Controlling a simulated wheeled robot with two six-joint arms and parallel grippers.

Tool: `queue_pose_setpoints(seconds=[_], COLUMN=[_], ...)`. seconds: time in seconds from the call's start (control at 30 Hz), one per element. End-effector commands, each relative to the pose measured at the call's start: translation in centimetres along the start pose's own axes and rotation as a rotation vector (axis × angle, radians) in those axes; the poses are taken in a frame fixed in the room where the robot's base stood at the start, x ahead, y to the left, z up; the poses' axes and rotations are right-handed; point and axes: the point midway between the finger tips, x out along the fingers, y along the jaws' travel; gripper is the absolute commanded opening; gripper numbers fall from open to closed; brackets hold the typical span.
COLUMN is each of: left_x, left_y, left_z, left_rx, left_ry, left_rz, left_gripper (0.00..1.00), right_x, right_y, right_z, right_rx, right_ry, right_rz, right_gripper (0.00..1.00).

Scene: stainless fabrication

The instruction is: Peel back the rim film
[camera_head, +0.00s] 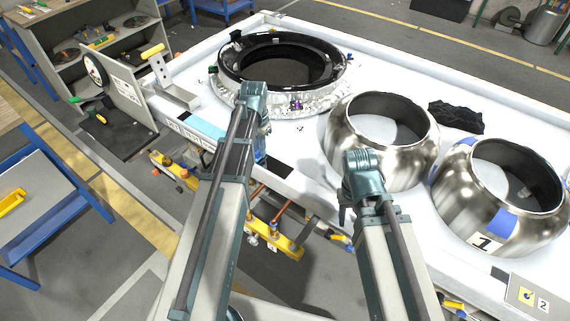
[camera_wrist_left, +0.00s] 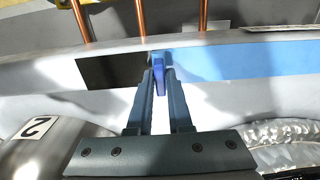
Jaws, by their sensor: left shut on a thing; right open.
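The rim film is a light blue strip (camera_wrist_left: 250,62) along the white table's edge in the left wrist view. It also shows in the head view (camera_head: 207,127), left of my left gripper. My left gripper (camera_wrist_left: 160,75) is shut on a darker blue tab (camera_wrist_left: 159,78) at the strip's end; the head view shows this gripper (camera_head: 261,152) pointing down at the table edge. How far the film is lifted cannot be told. My right gripper (camera_head: 344,207) is open beside the middle steel vessel, its fingers partly hidden by the wrist.
A black-rimmed ring (camera_head: 282,60) in crumpled foil and two steel vessels, middle (camera_head: 345,132) and right (camera_head: 455,205), stand on the white table (camera_head: 300,185). A black cloth (camera_head: 457,117) lies behind. A black patch (camera_wrist_left: 110,72) and copper pipes (camera_wrist_left: 140,18) are near the left gripper.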

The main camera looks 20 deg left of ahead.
Motion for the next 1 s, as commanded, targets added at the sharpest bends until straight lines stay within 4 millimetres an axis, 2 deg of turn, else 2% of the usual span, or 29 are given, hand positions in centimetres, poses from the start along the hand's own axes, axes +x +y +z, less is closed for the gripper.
queue_pose_setpoints(seconds=[0.43, 1.0], left_x=[0.1, 0.1], left_y=[-0.4, -4.1], left_z=[0.1, 0.0], left_rx=[-0.001, -0.002], left_ry=[-0.002, -0.002], left_rz=[-0.001, -0.001], left_gripper=[0.00, 0.00], right_x=[0.1, 0.1], right_y=[0.0, 0.0], right_z=[0.0, 0.0], right_rx=[0.000, 0.000], right_ry=[0.000, 0.000], right_rz=[0.000, 0.000], right_gripper=[0.50, 0.50])
